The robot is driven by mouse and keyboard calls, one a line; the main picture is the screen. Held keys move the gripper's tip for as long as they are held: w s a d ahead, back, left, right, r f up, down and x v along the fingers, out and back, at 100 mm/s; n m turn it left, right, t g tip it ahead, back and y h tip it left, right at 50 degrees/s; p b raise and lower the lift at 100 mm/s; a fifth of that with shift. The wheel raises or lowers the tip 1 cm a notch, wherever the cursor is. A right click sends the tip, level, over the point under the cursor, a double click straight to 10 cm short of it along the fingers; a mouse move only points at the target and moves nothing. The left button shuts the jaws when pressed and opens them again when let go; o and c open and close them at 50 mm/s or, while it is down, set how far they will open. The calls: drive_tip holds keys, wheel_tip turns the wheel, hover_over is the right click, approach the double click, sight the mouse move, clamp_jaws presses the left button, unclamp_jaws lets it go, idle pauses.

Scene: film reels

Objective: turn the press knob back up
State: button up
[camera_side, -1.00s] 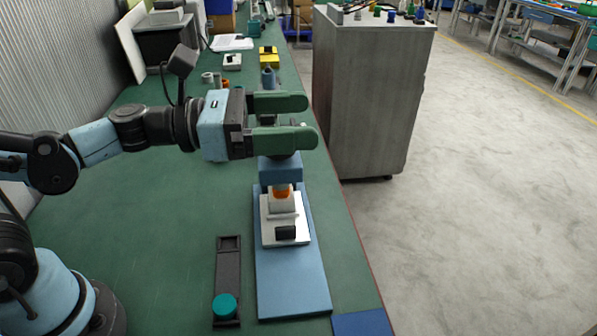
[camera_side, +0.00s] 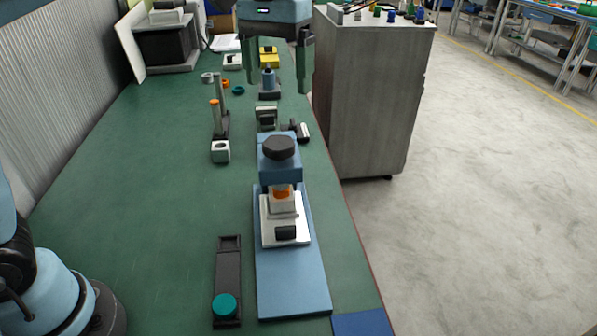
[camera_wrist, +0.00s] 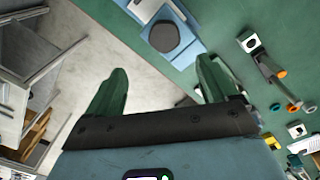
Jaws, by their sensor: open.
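The press (camera_side: 280,170) is a blue upright block on a long blue base plate. Its dark knob (camera_side: 279,148) sits on top, with nothing touching it. Below the block, an orange and pale part rests on a white plate (camera_side: 270,236). The knob also shows in the wrist view (camera_wrist: 164,37), beyond my fingertips. My gripper (camera_side: 274,88) is above and behind the press in the side view, its green fingers pointing down, wide apart and empty. In the wrist view my gripper (camera_wrist: 160,75) is also open, with green bench and grey floor beyond it.
A dark holder with a teal knob (camera_side: 224,306) lies left of the press base. Small fixtures stand behind the press, including a post with an orange tip (camera_side: 215,115) and a white block (camera_side: 221,151). A grey cabinet (camera_side: 368,95) stands at the right.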

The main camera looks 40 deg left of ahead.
sight(279, 142)
drive_tip(key=f, duration=1.2)
drive_tip(key=shift+a, duration=0.2)
drive_tip(key=shift+r, duration=0.1)
drive_tip(key=c, duration=1.1)
drive_tip(key=shift+o, duration=0.2)
